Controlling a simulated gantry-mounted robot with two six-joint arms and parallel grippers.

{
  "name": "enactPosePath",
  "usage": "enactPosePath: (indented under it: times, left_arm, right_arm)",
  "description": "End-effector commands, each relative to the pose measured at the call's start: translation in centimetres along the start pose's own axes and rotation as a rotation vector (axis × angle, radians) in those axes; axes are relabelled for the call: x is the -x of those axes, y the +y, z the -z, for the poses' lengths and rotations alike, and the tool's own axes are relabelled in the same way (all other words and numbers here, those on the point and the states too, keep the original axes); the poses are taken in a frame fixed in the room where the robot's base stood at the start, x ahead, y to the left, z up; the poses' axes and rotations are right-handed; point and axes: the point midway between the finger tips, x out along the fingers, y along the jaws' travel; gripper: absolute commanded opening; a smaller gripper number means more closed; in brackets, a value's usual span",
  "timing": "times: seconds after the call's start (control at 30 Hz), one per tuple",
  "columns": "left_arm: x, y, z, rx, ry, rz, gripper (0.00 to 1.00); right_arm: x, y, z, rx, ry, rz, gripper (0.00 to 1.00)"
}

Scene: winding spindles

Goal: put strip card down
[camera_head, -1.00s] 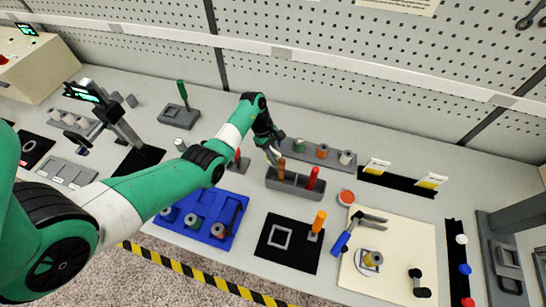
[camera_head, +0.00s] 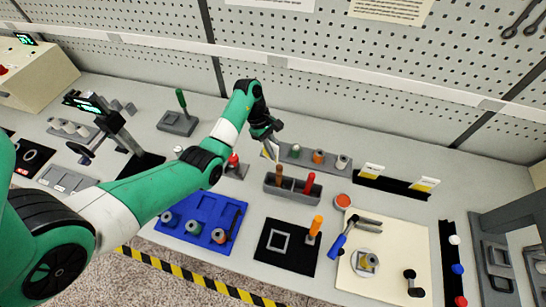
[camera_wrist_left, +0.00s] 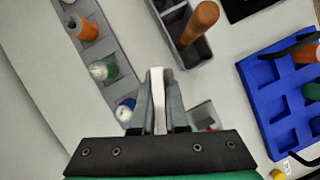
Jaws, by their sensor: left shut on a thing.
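My left gripper (camera_head: 272,147) is at the back middle of the bench, above the gap between the grey tool holder and the grey spool rail. In the left wrist view its fingers (camera_wrist_left: 158,105) are shut on a thin white strip card (camera_wrist_left: 157,88), seen edge-on. In the head view the card is a small pale sliver (camera_head: 268,153) under the fingers, partly hidden. The card appears to be held above the bench; contact with a surface cannot be told. A black rack (camera_head: 395,187) at the right holds two upright white-and-yellow cards. My right gripper is not in view.
The grey tool holder (camera_head: 291,194) with brown and red handles stands close in front of the gripper. The spool rail (camera_head: 300,158) is behind it. A blue tray (camera_head: 200,228) and black mat (camera_head: 286,256) lie nearer. The cream board (camera_head: 395,235) holds pliers.

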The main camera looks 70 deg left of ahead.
Motion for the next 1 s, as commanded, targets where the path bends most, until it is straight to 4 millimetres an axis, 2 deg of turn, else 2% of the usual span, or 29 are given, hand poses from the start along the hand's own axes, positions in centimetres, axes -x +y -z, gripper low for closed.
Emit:
enactPosePath:
  times: [0.03, 0.1, 0.3, 0.47, 0.57, 0.8, 0.9, 1.0]
  left_arm:
    - [1.0, 0.1, -0.4, -0.001, 0.0, -0.002, 0.0]
    - [1.7, 0.1, -0.7, 0.0, 0.0, -0.002, 0.0]
    - [2.4, 0.0, -1.0, 0.0, -0.001, 0.001, 0.0]
    - [4.8, 0.0, -2.0, 0.0, -0.001, 0.0, 0.0]
    - [7.5, 0.0, -3.1, 0.0, -0.001, 0.0, 0.0]
    - [16.1, 0.0, -6.7, 0.0, -0.001, 0.0, 0.0]
    - [19.1, 0.0, -7.9, 0.001, -0.001, 0.001, 0.0]
    - [21.1, 0.0, -8.7, 0.001, -0.001, 0.001, 0.0]
  right_arm:
    - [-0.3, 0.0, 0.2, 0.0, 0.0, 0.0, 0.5]
    - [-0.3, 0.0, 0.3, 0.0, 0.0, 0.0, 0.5]
    - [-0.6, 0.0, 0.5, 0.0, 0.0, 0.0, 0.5]
    - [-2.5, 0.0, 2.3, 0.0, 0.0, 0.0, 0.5]
    - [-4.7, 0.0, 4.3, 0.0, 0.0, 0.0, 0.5]
    - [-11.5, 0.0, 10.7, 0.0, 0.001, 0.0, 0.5]
    - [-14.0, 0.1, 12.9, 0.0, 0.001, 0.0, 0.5]
    - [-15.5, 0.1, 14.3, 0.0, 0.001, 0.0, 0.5]
